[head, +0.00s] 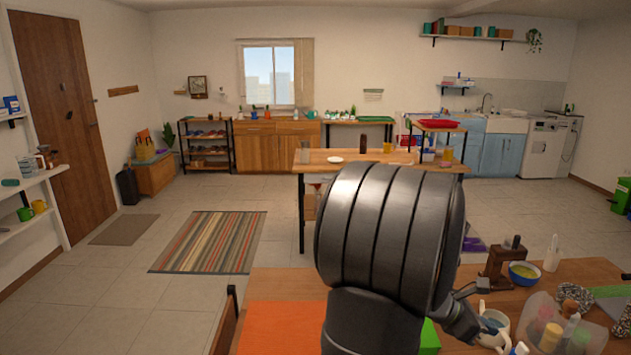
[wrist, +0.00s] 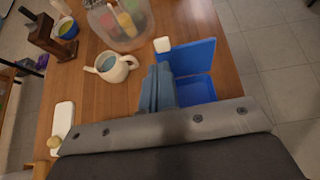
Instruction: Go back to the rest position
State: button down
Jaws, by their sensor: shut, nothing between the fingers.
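My gripper (wrist: 157,85) is shut and empty in the wrist view, its blue-grey fingers side by side over the wooden table. A white pitcher (wrist: 109,67) stands left of the fingers. A blue open box (wrist: 193,58) lies beyond and to the right of them. In the head view my arm's large grey link fills the middle and hides part of the table. The fingertips are not clear there.
An orange mat (head: 283,318) lies at the left. The striped rug area (head: 208,242) is clear.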

send_near(522, 346)
notch_tip(522, 346, down, 3)
jog(key=d, duration=0.4)
jog(key=shift+d+f, duration=0.25)
jog(key=shift+d, duration=0.8)
jog(key=shift+w, duration=0.1)
